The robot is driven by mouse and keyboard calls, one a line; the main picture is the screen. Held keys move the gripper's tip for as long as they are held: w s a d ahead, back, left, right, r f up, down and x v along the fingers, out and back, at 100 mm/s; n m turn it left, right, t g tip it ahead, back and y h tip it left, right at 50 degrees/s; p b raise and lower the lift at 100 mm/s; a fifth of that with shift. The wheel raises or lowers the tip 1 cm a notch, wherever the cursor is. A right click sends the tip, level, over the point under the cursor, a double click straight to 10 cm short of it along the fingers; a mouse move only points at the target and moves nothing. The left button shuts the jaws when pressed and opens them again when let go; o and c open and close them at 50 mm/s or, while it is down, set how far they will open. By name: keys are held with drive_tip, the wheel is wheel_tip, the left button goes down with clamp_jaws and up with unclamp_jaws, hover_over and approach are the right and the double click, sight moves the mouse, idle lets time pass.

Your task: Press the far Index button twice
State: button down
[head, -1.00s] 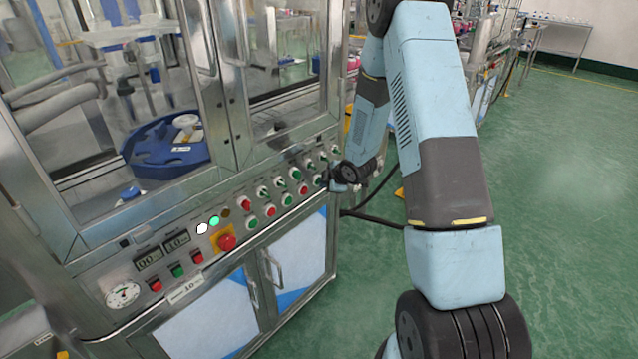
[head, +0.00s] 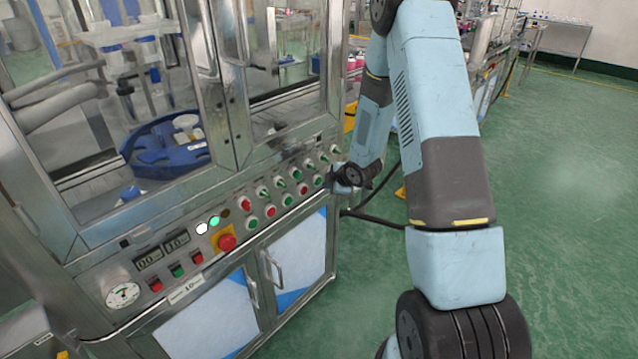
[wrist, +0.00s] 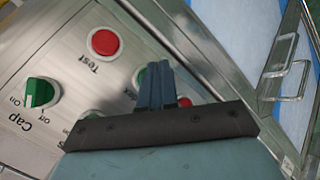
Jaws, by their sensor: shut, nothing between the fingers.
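The control panel's lower row has a green button (head: 319,181) near its far end, most likely the far Index button. In the wrist view, my fingertips partly cover this green button (wrist: 140,78). My gripper (head: 334,180) is shut and empty at the far end of the panel. It also shows in the wrist view (wrist: 157,68), fingers pointing at the panel. In the head view the fingertips look slightly off the button; the exact gap cannot be told.
A red button (wrist: 104,42) labelled Test sits beside the green one, and a green Cap knob (wrist: 40,92) sits above on the panel. A red emergency button (head: 227,242) lies nearer. Cabinet door handles (wrist: 288,72) stick out below. Green floor on the right is open.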

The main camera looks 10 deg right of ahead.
drive_tip(key=s+d, duration=0.1)
drive_tip(key=s, duration=0.1)
drive_tip(key=s+d, duration=0.2)
idle(0.6)
idle(0.6)
drive_tip(key=s+d+r+m+h, duration=0.1)
drive_tip(key=s+r+m+h, duration=0.15)
drive_tip(key=r, duration=0.65)
drive_tip(key=s+d+r+m+h, duration=0.1)
drive_tip(key=s+r+m, duration=0.25)
drive_tip(key=r, duration=0.45)
drive_tip(key=s+d+r+m+h, duration=0.1)
drive_tip(key=s+d+r+m, duration=0.15)
drive_tip(key=r, duration=0.65)
drive_tip(key=s+a+r+m+g, duration=0.1)
drive_tip(key=s+r+m, duration=0.3)
drive_tip(key=s, duration=0.9)
drive_tip(key=s+a+r+m+g, duration=0.1)
drive_tip(key=s+a+r+m, duration=0.3)
drive_tip(key=s+r, duration=0.4)
drive_tip(key=s+y, duration=0.1)
drive_tip(key=s, duration=0.4)
drive_tip(key=shift+s+a+m+g, duration=0.2)
drive_tip(key=shift+s+m+g, duration=0.1)
drive_tip(key=shift+s+m, duration=0.1)
